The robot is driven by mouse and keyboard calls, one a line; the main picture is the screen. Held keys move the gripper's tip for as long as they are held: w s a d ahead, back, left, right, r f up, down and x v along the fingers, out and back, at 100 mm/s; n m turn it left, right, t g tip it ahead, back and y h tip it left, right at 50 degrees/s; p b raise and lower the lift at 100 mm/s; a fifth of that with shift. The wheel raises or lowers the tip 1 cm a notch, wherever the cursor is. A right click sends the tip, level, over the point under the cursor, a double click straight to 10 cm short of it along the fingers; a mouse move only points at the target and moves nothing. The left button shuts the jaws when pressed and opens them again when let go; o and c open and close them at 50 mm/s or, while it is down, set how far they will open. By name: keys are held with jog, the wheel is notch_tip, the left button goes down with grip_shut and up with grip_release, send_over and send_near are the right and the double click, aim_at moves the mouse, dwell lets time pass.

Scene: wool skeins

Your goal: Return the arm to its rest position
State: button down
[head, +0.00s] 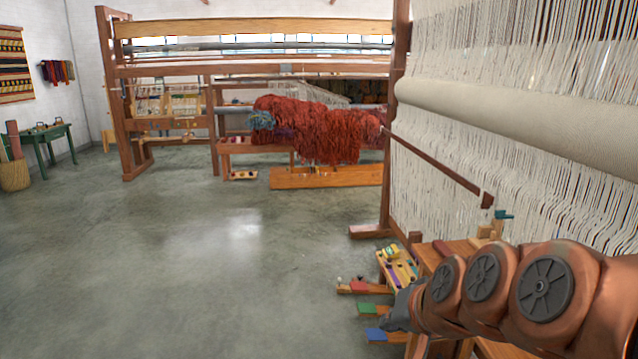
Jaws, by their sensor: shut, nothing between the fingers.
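My copper-coloured arm (540,288) reaches in from the right edge, low in the picture, with several round dark joint caps. It points left and away from me. At its far end is my grey gripper (393,314), small and partly hidden by the arm's own links. It is shut and I see nothing held in it. It is in front of the low wooden pieces with coloured ends beside the right loom.
A loom with white warp threads (450,190) stands close on the right. A wooden bench with a yellow tray (398,268) is by its foot. Red wool (320,130) hangs at the back loom. A green table (45,140) is far left. The grey floor (190,260) is clear.

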jog(key=s+d+f+n+g+h, duration=0.1)
jog(key=s+d+f+g, duration=0.1)
jog(key=s, duration=0.6)
jog(key=s+d+f+n+g+h, duration=0.1)
jog(key=s+f+g, duration=0.3)
jog(key=s, duration=0.4)
jog(key=s+d+f+n+g, duration=0.1)
jog(key=s+d+f+g, duration=0.2)
jog(key=s, duration=0.5)
jog(key=shift+s+f+h+p, duration=0.2)
jog(key=shift+f+h+p, duration=0.1)
jog(key=shift+f+h, duration=0.15)
jog(key=shift+d, duration=0.2)
